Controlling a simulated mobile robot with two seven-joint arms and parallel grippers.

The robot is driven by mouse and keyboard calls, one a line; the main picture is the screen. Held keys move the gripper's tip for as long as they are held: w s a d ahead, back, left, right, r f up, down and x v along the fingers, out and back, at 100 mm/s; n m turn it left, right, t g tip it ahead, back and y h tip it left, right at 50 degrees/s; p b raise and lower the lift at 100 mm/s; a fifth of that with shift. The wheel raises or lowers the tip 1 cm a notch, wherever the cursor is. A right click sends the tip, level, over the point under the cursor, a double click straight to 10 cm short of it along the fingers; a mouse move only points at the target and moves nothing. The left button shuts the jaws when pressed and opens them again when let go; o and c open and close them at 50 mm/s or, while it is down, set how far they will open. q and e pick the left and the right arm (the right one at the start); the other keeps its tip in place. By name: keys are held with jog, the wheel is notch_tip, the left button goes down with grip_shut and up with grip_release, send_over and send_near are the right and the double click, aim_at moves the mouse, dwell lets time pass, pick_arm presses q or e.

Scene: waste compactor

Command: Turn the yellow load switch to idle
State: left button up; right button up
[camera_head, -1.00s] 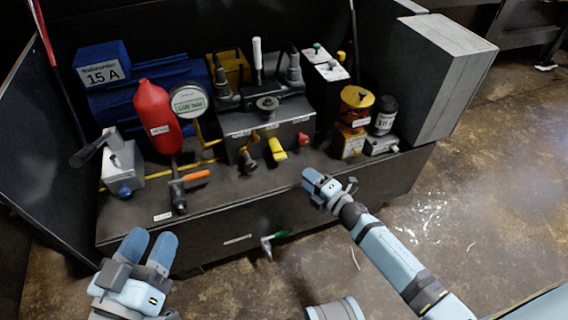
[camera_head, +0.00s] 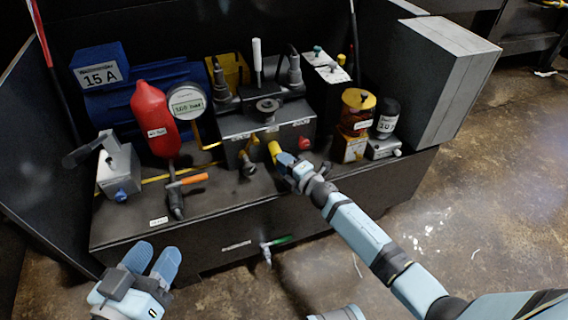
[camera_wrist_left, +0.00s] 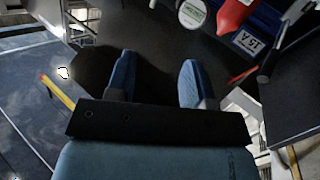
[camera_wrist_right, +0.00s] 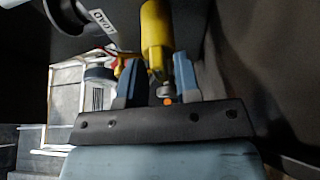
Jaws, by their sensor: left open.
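The yellow load switch handle (camera_head: 274,149) is on the front of the grey control box (camera_head: 290,115). It also shows close up in the right wrist view (camera_wrist_right: 155,30), beside a label reading LOAD. My right gripper (camera_head: 287,161) is at the handle, with its fingers (camera_wrist_right: 157,72) on either side of the handle's lower part. The gap is narrow, and I cannot tell whether both fingers press on it. In the head view the fingertips partly hide the handle's end. My left gripper (camera_head: 150,262) is open and empty in front of the bench; it also shows in the left wrist view (camera_wrist_left: 156,75).
A red knob (camera_head: 304,143) sits just right of the switch. A lever with an orange grip (camera_head: 190,180), a red cylinder (camera_head: 155,118) and a gauge (camera_head: 187,102) stand to the left.

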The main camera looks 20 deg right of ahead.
grip_shut()
